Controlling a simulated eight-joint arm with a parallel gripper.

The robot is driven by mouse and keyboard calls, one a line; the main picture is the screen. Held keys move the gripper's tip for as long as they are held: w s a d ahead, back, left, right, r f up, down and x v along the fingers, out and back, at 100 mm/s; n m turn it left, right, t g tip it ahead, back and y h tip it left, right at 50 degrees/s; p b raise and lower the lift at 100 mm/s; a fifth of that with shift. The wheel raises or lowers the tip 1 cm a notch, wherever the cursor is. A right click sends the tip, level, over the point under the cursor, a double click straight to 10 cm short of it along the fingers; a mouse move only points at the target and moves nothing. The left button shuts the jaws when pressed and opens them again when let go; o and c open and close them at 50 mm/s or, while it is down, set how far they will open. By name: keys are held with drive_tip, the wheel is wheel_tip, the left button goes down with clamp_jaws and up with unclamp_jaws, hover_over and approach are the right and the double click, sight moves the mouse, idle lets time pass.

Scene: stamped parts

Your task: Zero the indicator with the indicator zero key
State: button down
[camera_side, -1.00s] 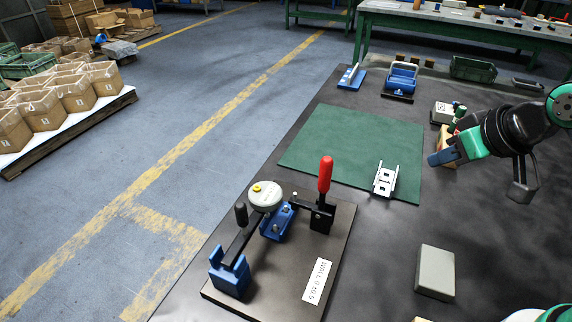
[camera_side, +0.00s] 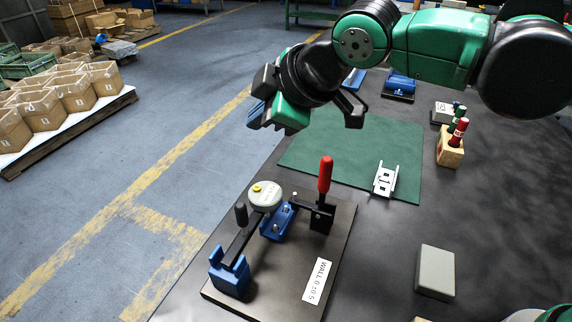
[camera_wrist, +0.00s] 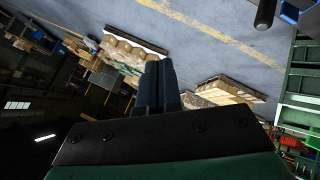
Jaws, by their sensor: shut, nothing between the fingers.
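The indicator (camera_side: 266,199) is a round white gauge on the blue and black fixture near the front of the table, in the side view. A small yellow key (camera_side: 257,188) shows on its top; I take it for the zero key. A red-handled clamp (camera_side: 325,175) stands upright right of the indicator, apart from it. My gripper (camera_side: 257,115) is well above and behind the indicator, apart from it, with its fingers pointing to the left. In the wrist view, my gripper's fingers (camera_wrist: 159,85) are together and empty. The indicator's face cannot be read at this size.
A black base plate (camera_side: 255,300) carries the fixture and a white label. A green mat (camera_side: 325,140) holds a stamped metal part (camera_side: 385,180). A wooden block (camera_side: 450,152) with red and green-topped pieces and a grey block (camera_side: 435,272) stand at the right. Floor lies left of the table.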

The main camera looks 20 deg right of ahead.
sight(262, 192)
drive_tip(key=shift+a, duration=0.35)
drive_tip(key=shift+f, duration=4.4)
drive_tip(key=shift+f, duration=0.1)
drive_tip(key=shift+f, duration=0.3)
drive_tip(key=shift+f, duration=0.3)
drive_tip(key=shift+r, duration=0.75)
